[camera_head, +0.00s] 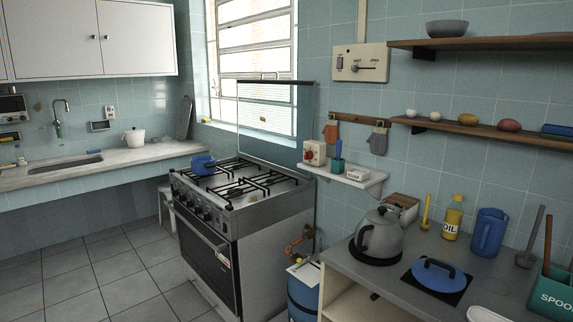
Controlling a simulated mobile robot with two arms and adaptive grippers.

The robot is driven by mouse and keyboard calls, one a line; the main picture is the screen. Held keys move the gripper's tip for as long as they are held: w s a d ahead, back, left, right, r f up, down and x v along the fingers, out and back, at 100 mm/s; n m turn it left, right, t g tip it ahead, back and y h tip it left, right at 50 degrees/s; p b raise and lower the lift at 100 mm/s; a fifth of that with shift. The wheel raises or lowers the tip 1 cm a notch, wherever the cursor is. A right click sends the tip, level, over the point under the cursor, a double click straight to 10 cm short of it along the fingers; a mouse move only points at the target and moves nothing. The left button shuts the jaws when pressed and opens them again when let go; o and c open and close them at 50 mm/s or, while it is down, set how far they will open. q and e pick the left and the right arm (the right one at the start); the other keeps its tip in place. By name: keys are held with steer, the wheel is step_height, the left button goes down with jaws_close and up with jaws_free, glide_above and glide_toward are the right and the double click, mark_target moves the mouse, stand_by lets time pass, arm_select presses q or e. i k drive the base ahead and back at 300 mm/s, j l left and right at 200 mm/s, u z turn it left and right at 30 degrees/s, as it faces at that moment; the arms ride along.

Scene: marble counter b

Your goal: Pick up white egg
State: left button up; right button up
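Two small pale rounded things sit side by side near the left end of the lower wooden wall shelf (470,130). The left one (411,113) is cream to yellowish and the right one (435,116) is whiter. Either could be the white egg; they are too small to tell for sure. A yellow rounded thing (468,119) and a reddish-brown one (509,125) lie further right on the same shelf. Neither of my grippers shows in the head view.
A stove (245,195) stands left. Tiled floor (90,285) is free.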

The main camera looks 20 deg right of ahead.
mark_target(411, 113)
steer(key=i+j+z, duration=0.3)
steer(key=i, duration=0.25)
steer(key=i+j+z, duration=0.2)
steer(key=i+z, duration=0.15)
steer(key=i, duration=0.2)
steer(key=i+j+z, duration=0.3)
steer(key=i+j, duration=0.15)
steer(key=i, duration=0.05)
